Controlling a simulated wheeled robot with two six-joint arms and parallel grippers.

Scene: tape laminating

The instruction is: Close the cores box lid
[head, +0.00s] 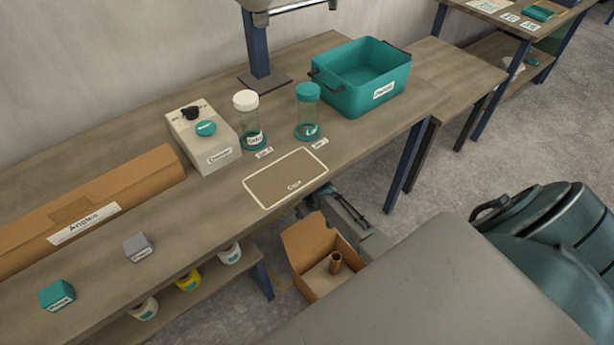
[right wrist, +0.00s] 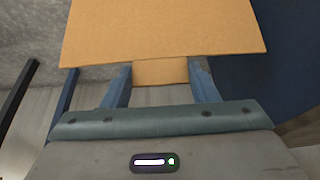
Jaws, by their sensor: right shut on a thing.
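The cores box (head: 299,238) is an open brown cardboard box below the table's front edge in the head view. My right gripper (head: 348,212) is at the box's far right side, partly hidden by the table edge and my arm. In the right wrist view, my right gripper (right wrist: 160,72) is shut on a narrow piece of cardboard below a wide cardboard panel (right wrist: 160,30). I cannot tell whether this panel is the lid or a wall. My left gripper is not in view.
The table (head: 200,235) holds a teal bin (head: 350,92), two jars (head: 250,125), a white dispenser box (head: 208,145), a long carton labelled Angles (head: 110,205) and small blocks (head: 137,247). The outlined mat (head: 280,180) is empty.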

